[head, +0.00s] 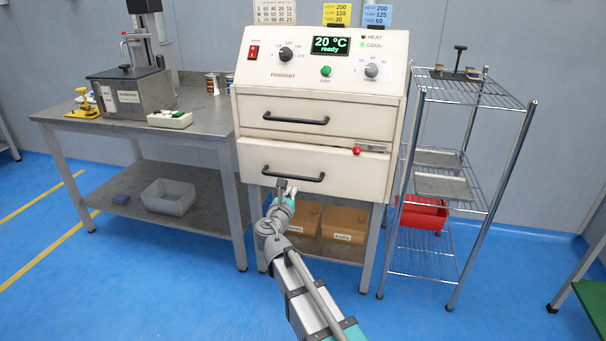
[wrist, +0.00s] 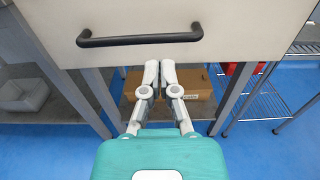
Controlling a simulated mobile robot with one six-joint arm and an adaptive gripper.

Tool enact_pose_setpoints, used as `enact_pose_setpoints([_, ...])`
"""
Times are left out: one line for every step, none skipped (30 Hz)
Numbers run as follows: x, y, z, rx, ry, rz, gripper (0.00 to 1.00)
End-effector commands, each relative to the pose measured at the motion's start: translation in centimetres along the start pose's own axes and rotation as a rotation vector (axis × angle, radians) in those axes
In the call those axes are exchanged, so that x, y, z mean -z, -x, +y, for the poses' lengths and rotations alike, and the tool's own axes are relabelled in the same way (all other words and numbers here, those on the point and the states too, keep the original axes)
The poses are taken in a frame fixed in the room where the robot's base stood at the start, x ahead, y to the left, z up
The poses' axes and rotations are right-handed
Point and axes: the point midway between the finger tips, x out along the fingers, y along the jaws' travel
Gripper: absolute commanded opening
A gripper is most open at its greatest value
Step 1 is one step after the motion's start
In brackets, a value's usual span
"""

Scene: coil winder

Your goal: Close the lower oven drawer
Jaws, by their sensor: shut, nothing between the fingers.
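The white oven (head: 320,75) stands against the wall. Its lower drawer (head: 345,172) has a black bar handle (head: 294,174), and its front sits a little forward of the upper drawer (head: 350,123), so it looks slightly open. In the wrist view the lower drawer front (wrist: 240,40) and its handle (wrist: 140,39) fill the top. My gripper (head: 290,188) is shut and empty, just below the handle's left part in the head view. In the wrist view my fingertips (wrist: 160,66) are near the drawer's bottom edge. I cannot tell whether they touch it.
A red knob (head: 356,151) shows at the drawer's upper right. Cardboard boxes (head: 345,223) sit under the oven. A steel table (head: 205,117) stands left, a wire rack (head: 470,98) right. The blue floor (head: 180,300) in front is clear.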

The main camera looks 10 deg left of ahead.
Motion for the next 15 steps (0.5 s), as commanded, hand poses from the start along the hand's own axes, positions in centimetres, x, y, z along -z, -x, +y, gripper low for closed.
enact_pose_setpoints([-0.1,0.0,0.0,0.0,0.0,0.0,0.0])
enact_pose_setpoints([-0.1,0.0,0.0,0.0,0.0,0.0,0.0])
enact_pose_setpoints([-0.1,0.0,0.0,0.0,0.0,0.001,0.0])
enact_pose_setpoints([-0.1,0.0,0.0,0.0,0.0,0.001,0.0])
enact_pose_setpoints([-0.1,0.0,0.0,0.0,0.0,0.001,0.0])
enact_pose_setpoints([0.0,0.0,0.0,0.0,0.0,0.001,0.0])
enact_pose_setpoints([0.0,-0.1,0.0,0.0,0.0,0.001,0.0])
enact_pose_setpoints([0.0,-0.1,0.0,0.0,0.0,0.001,0.0])
enact_pose_setpoints([0.0,-0.2,0.1,0.0,0.0,0.001,0.0])
enact_pose_setpoints([0.0,-0.3,0.1,0.0,0.0,0.001,0.0])
enact_pose_setpoints([0.0,-0.4,0.1,0.0,0.0,0.001,0.0])
enact_pose_setpoints([0.0,-0.6,0.1,0.0,0.0,0.001,0.0])
enact_pose_setpoints([0.0,-0.7,0.1,0.0,0.0,0.001,0.0])
enact_pose_setpoints([0.0,-0.9,0.1,0.0,0.0,0.001,0.0])
enact_pose_setpoints([0.0,-1.2,0.1,0.0,0.0,0.001,0.0])
